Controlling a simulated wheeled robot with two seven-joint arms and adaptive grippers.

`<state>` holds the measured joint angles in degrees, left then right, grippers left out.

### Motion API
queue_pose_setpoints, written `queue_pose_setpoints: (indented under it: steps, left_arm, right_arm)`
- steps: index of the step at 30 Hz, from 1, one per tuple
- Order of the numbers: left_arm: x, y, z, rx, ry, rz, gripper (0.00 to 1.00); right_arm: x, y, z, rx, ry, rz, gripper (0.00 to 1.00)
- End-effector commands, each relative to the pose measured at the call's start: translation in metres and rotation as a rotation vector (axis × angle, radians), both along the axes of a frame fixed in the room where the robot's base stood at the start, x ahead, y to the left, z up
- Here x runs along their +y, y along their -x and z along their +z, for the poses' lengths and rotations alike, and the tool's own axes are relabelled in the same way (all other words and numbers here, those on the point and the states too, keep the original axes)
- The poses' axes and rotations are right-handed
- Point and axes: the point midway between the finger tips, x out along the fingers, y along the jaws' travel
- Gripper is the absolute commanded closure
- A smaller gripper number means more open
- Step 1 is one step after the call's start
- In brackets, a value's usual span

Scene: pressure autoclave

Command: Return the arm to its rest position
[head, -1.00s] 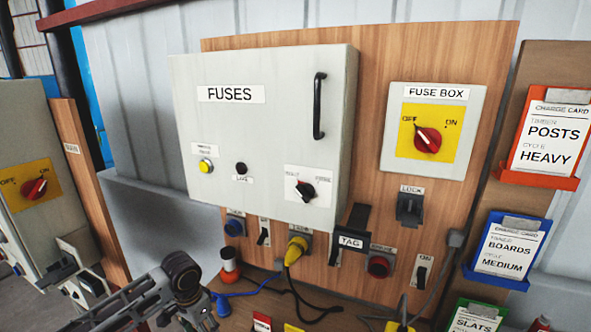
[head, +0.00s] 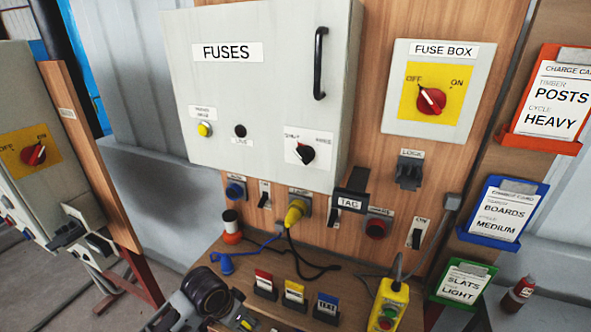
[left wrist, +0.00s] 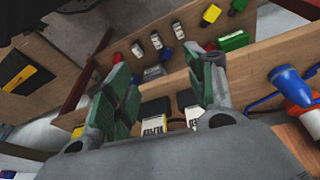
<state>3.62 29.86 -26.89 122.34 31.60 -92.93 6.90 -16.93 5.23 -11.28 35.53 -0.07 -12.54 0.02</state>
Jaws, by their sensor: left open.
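My left arm (head: 205,298) comes in at the bottom of the head view, in front of the bench below the fuses cabinet. My left gripper (left wrist: 165,85) shows in the left wrist view with its two green-padded fingers apart and nothing between them. Wooden boards and the coloured cards lie beyond the fingers. The left fingertips are not clear in the head view. My right gripper is in neither view.
The fuses cabinet (head: 262,85) hangs on a wooden panel beside the fuse box (head: 436,85). Red, yellow and blue tags (head: 294,291) stand on the bench near a yellow pendant (head: 388,305). Another grey cabinet (head: 30,185) stands at left.

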Motion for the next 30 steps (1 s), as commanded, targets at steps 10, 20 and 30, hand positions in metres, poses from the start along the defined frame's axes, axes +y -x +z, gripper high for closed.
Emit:
queue_pose_setpoints:
  steps: [10, 20, 30]
  left_arm:
    - [-0.005, 0.029, -0.002, -0.042, 0.036, 0.074, 0.45]
    - [0.012, 0.055, -0.002, -0.069, 0.033, 0.181, 0.45]
    - [0.044, 0.085, -0.004, -0.078, -0.009, 0.307, 0.45]
  right_arm:
    - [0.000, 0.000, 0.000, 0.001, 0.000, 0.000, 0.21]
    - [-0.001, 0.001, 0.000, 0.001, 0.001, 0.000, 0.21]
    - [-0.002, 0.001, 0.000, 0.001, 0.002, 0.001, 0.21]
